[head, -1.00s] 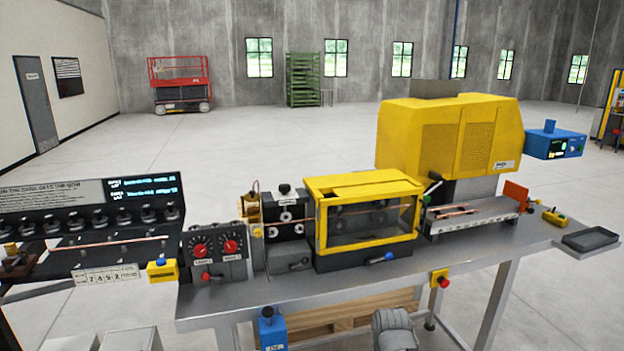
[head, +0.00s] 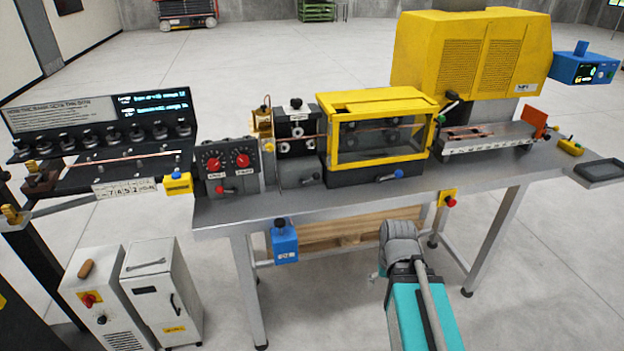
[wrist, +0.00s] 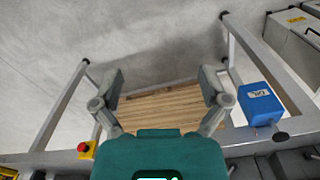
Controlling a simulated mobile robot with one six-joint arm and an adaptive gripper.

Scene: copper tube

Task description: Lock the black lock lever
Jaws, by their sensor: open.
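A black-ended lever (head: 451,96) stands at the left front of the large yellow machine (head: 470,52), just above a green knob. A small black handle also shows on the grey roller unit (head: 296,172). I cannot tell for sure which is the lock lever, nor whether either is locked. My gripper (wrist: 161,76) is open and empty in the wrist view, its two fingers wide apart over the floor and a wooden pallet. In the head view my arm is in front of the bench, below its top and apart from both levers; the fingers are hidden there.
The grey bench (head: 380,203) carries a yellow-framed guard box (head: 380,97) and a panel with red dials (head: 228,164). A blue box (head: 284,243) with a black knob hangs on the bench front; it also shows in the wrist view (wrist: 259,102). Grey cabinets (head: 160,290) stand at lower left.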

